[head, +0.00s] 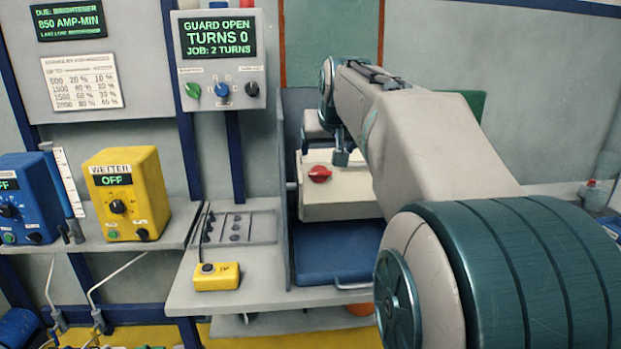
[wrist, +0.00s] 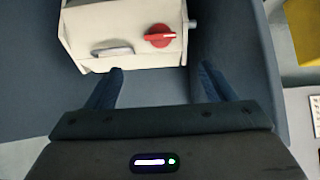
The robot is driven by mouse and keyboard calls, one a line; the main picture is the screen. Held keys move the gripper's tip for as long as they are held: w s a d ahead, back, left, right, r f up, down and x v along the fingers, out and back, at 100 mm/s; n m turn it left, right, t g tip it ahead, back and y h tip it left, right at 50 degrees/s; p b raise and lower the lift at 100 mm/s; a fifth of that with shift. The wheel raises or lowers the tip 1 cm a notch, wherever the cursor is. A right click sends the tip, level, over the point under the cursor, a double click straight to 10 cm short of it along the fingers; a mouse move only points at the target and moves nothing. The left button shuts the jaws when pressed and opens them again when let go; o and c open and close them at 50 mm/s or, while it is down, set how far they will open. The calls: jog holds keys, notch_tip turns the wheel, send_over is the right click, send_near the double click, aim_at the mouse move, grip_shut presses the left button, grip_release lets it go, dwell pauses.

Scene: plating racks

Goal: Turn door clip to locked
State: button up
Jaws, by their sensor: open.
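The red turning clip (head: 319,174) is on the face of a cream box (head: 345,211). It also shows in the wrist view (wrist: 159,36), where its red bar with a pale line lies nearly level across a round red base. I see no readable locked mark beside it. My gripper (head: 341,157) is just above and right of the clip in the head view. In the wrist view my gripper (wrist: 160,84) is open, with its fingers apart and empty.
A grey handle (wrist: 113,48) is left of the clip on the box. Blue panels (head: 285,190) flank the box, above a blue tray (head: 335,250). A control panel (head: 222,60) reads "GUARD OPEN, TURNS 0". A yellow pendant (head: 217,276) lies on the shelf at left.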

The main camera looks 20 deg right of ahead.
aim_at(320, 173)
jog(key=x, duration=1.3)
jog(key=shift+w+d+f+b, duration=0.1)
jog(key=shift+w+f+b, duration=0.1)
jog(key=shift+b, duration=0.2)
jog(key=shift+c, duration=0.3)
jog(key=c, duration=0.9)
